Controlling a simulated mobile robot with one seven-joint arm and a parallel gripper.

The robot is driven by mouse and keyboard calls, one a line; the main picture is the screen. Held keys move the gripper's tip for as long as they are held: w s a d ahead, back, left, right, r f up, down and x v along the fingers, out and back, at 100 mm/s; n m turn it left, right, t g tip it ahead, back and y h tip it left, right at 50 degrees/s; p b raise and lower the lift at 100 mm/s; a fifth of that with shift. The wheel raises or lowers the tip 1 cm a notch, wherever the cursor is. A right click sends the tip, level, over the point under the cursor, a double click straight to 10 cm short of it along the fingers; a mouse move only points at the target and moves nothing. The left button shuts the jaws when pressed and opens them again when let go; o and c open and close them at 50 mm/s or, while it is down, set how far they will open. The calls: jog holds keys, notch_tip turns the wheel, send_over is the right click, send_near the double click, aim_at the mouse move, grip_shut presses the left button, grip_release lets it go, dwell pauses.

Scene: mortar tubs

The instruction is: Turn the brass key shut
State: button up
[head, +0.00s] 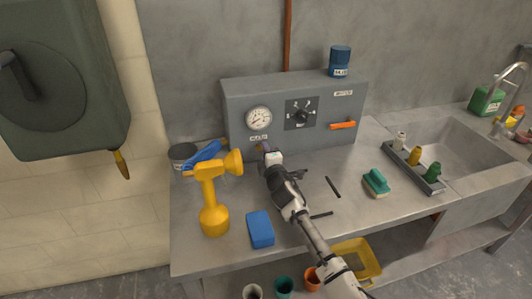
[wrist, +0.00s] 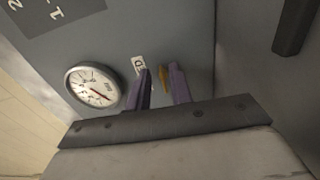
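The brass key (wrist: 163,79) shows in the wrist view as a small yellow-brown piece at the lower part of the grey panel (head: 225,110), beside a white label (wrist: 139,65). My gripper (wrist: 160,80) has its two purple fingers on either side of the key. The fingers stand apart, with a visible gap at the left of the key; the right finger is very close to it, and I cannot tell if they touch. In the head view my gripper (head: 264,147) is at the panel's lower front, below the round gauge (head: 258,118), and hides the key.
A yellow horn-shaped tool (head: 214,219) stands just left of my arm, with a blue block (head: 261,229) in front. An orange handle (head: 343,125) and dark dial (head: 300,113) are on the panel.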

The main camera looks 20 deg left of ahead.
jog(key=shift+d+f, duration=0.1)
jog(key=shift+s+d, duration=0.15)
jog(key=shift+s, duration=0.05)
jog(key=b+v, duration=0.4)
jog(key=v, duration=0.9)
jog(key=shift+s+b, duration=0.15)
jog(key=shift+b, duration=0.2)
